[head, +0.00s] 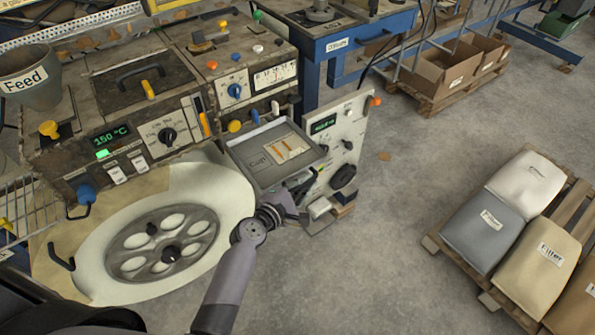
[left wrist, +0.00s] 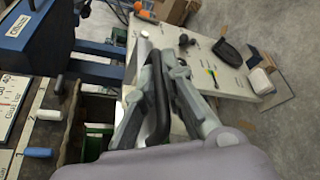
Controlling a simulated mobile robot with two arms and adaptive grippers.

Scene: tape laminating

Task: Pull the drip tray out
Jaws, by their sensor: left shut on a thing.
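A grey, shallow square tray (head: 258,178) sticks out at the front of the machine in the head view. A pale card with orange strips lies on it. I take it for the drip tray, but cannot be sure. My left gripper (head: 298,192) is at its front right corner. In the left wrist view the fingers (left wrist: 160,70) are closed around a black bar-like handle (left wrist: 156,108). Where the handle joins the tray is hidden by the gripper. My right gripper is not in view.
A white control panel (head: 337,140) with knobs stands close to the right of the gripper. A round, pale plate with holes (head: 117,265) lies at left. Filled bags (head: 483,222) rest on a pallet at right. The floor between is clear.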

